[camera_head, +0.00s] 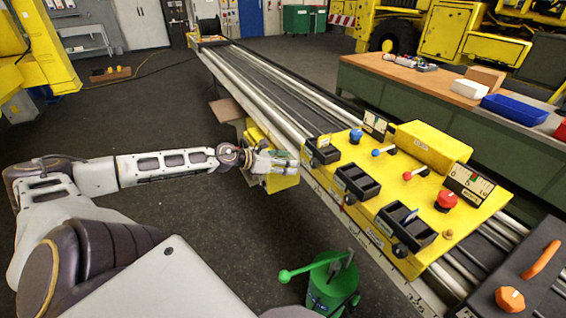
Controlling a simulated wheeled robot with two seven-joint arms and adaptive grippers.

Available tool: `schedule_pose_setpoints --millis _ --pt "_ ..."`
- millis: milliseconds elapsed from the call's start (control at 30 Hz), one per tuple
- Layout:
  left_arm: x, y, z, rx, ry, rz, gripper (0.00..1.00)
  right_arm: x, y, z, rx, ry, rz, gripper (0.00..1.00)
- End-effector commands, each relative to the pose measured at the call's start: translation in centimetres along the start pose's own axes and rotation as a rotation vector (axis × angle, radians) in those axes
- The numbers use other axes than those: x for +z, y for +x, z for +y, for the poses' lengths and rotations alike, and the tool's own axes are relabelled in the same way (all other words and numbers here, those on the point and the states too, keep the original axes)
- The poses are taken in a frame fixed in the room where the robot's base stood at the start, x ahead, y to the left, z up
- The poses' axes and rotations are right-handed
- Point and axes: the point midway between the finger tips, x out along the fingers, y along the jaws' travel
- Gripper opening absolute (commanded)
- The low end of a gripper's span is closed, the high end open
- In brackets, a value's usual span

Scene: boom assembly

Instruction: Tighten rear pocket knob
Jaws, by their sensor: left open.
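The yellow boom plate (452,230) carries a row of black pockets along its near side. The farthest pocket (323,151) is small, with the middle pocket (357,182) and the nearest pocket (406,226) closer to me. A knob at the farthest pocket is hard to make out. My left gripper (289,162) is open at the boom's left side, just left of the farthest pocket. I cannot tell whether it touches anything. My right gripper is out of view.
A yellow block (278,183) sits under my left gripper beside the boom rails. A green device with a lever (333,281) stands on the floor in front. A workbench (440,80) with a blue tray (515,110) runs along the right.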

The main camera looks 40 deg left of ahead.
Motion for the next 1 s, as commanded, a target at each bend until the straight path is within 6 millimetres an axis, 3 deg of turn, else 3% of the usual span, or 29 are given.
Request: schedule_pose_setpoints --millis 333,1000 --pt "-0.02 -1.11 0.14 0.004 0.002 0.002 0.58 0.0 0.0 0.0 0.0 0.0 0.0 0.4" --pt "0.01 -1.2 0.14 0.004 0.003 0.003 0.58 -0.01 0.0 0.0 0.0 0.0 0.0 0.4"
